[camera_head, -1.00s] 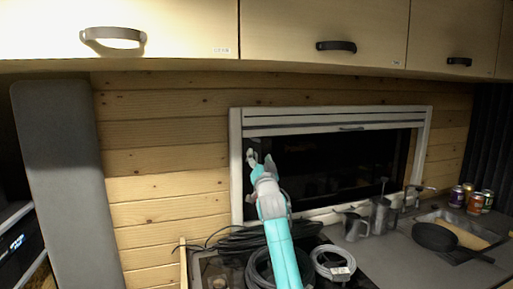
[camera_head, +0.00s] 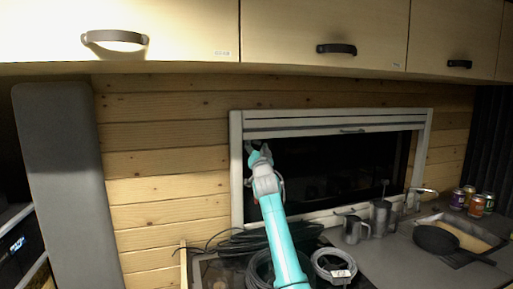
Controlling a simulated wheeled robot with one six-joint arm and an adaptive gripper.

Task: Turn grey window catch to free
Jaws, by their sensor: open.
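The window (camera_head: 335,170) has a pale frame and dark glass. My gripper (camera_head: 259,147) is at the upper left corner of the glass, just inside the frame's left side. It is open, with its fingers pointing up and away from me. The grey catch at this corner is mostly hidden by my gripper, so I cannot tell its angle or whether the fingers touch it. A small light-grey fitting (camera_head: 384,183) shows near the lower right of the glass.
Coiled dark cable (camera_head: 262,270) and a white coil (camera_head: 334,266) lie below the window. Metal jugs (camera_head: 380,217), a black pan (camera_head: 437,240) and several cans (camera_head: 468,197) stand on the right counter. Overhead cupboards (camera_head: 300,35) hang above.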

